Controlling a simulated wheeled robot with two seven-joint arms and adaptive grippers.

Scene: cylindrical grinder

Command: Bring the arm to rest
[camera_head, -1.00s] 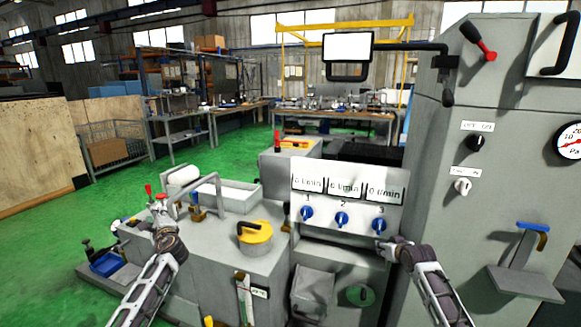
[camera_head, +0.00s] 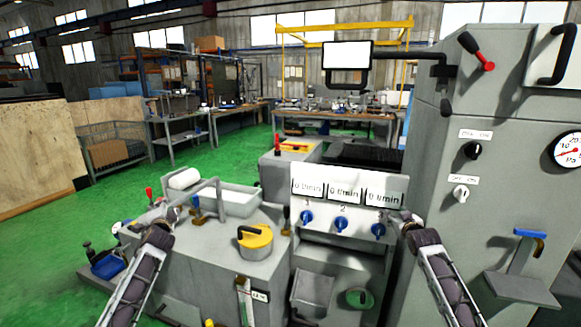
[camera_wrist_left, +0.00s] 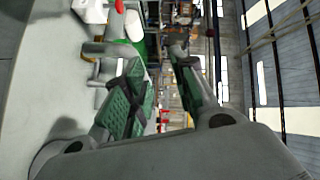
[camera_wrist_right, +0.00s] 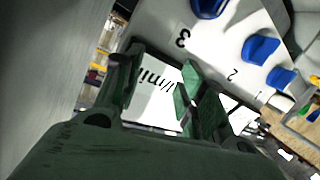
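My right gripper (camera_head: 404,217) is just right of the panel's blue knob 3 (camera_head: 378,230), close to the grinder's tall cabinet (camera_head: 440,190). Its fingers (camera_wrist_right: 160,65) are apart in the right wrist view, with the white flow display behind them and nothing held. My left gripper (camera_head: 150,214) is at the left end of the grey coolant unit (camera_head: 225,260), partly hidden by its own wrist in the head view. In the left wrist view its green-padded fingers (camera_wrist_left: 157,60) are apart with nothing between them.
Blue knobs 1 (camera_head: 306,218) and 2 (camera_head: 341,222) sit beside knob 3. A yellow round cap (camera_head: 256,242) and a bent pipe (camera_head: 218,195) stand on the coolant unit. A grey shelf with a blue-topped bracket (camera_head: 528,250) juts out at right. Green floor is open at left.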

